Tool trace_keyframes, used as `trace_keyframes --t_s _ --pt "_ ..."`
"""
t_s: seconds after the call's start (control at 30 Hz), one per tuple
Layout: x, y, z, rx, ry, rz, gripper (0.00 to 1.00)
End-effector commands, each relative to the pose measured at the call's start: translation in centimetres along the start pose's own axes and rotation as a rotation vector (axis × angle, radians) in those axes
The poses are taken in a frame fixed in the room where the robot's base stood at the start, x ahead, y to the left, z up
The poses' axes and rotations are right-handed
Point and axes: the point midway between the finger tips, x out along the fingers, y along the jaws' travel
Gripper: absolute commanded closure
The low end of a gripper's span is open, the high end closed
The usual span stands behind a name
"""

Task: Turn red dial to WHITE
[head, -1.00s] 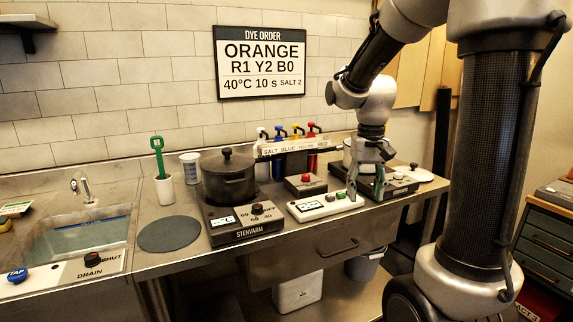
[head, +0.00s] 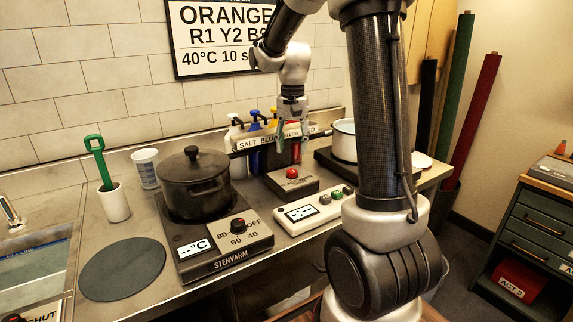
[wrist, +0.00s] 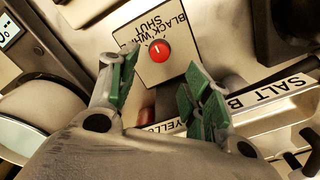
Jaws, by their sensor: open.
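The red dial (head: 292,173) sits on a dark-sided box (head: 306,184) on the counter, in front of the bottle rack. In the wrist view the red dial (wrist: 160,52) is round with a short white mark, on a plate (wrist: 180,70) lettered BLACK, WHITE and SHUT. The mark points roughly at the SHUT lettering; its exact setting is hard to tell. My gripper (head: 293,130) is open and empty, above and behind the dial near the rack. In the wrist view its green-padded fingers (wrist: 160,95) are spread, with the dial beyond their tips, untouched.
The rack (head: 258,141) of dye bottles stands close behind the box. A white control panel (head: 308,212) lies in front. A dark lidded pot (head: 194,185) on a hotplate (head: 213,248) is at left. A white pot (head: 344,138) is at right.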

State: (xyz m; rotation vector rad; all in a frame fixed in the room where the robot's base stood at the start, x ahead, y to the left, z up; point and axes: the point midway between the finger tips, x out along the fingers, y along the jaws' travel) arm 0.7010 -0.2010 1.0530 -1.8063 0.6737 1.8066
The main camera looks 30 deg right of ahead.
Motion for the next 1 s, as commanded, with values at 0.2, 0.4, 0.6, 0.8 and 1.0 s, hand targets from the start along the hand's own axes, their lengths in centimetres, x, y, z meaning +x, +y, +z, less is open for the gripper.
trace_keyframes --t_s 0.2,0.4,0.6,0.8,1.0 --pt "0.8 0.0 0.1 0.038 -0.003 0.002 0.51" --pt "4.0 0.0 0.1 0.038 -0.003 0.002 0.51" --pt "6.9 0.0 0.1 0.038 -0.003 0.002 0.51" --pt "7.8 0.0 0.0 0.037 -0.001 0.001 0.51" --pt "7.8 0.0 0.0 0.037 0.000 0.000 0.53"
